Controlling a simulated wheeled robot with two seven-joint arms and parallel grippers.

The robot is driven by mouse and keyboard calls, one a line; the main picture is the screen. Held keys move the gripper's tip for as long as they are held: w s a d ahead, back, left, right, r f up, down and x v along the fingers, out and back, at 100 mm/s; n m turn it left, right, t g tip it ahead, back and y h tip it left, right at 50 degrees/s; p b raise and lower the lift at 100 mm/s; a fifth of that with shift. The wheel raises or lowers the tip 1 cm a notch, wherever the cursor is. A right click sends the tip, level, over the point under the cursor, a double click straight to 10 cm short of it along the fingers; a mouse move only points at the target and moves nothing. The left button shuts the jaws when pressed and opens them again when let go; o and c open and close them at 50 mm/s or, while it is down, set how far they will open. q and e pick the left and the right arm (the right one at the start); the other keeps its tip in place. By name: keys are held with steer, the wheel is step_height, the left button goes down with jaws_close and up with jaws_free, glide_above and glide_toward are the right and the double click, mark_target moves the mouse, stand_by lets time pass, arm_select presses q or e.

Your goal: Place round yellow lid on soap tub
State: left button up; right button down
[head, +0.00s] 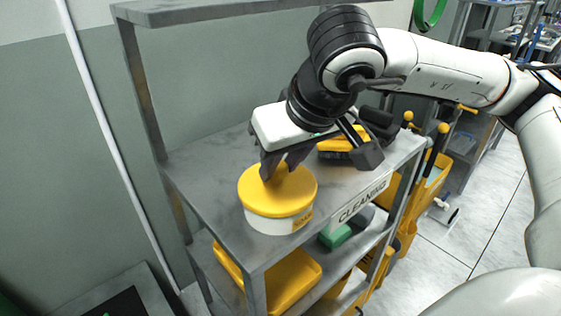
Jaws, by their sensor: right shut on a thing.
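The round yellow lid (277,194) is on top of the white soap tub (270,224), which stands on the upper grey shelf and has a yellow label on its front. The lid looks level and covers the tub's mouth; I cannot tell whether it is fully seated. My right gripper (279,170) reaches down from above and is shut on the lid at its top middle. The dark fingers hide the part they grip. My left gripper is not in view.
The shelf (205,185) has a "CLEANING" label (364,198) on its front edge. A yellow and black item (343,143) lies behind my gripper. Below are a yellow tray (290,277) and a green block (335,236). Yellow cleaning equipment (430,180) stands right of the shelf.

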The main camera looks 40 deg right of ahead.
steer(key=shift+f+b, duration=0.25)
steer(key=shift+b, duration=0.05)
steer(key=c, duration=1.4)
jaws_free()
steer(key=shift+r, duration=0.1)
steer(key=shift+o, duration=0.2)
steer(key=shift+r+p, duration=0.3)
steer(key=shift+p, duration=0.15)
steer(key=v, duration=1.1)
steer(key=shift+s+r+b, duration=0.2)
steer(key=shift+r+b, duration=0.15)
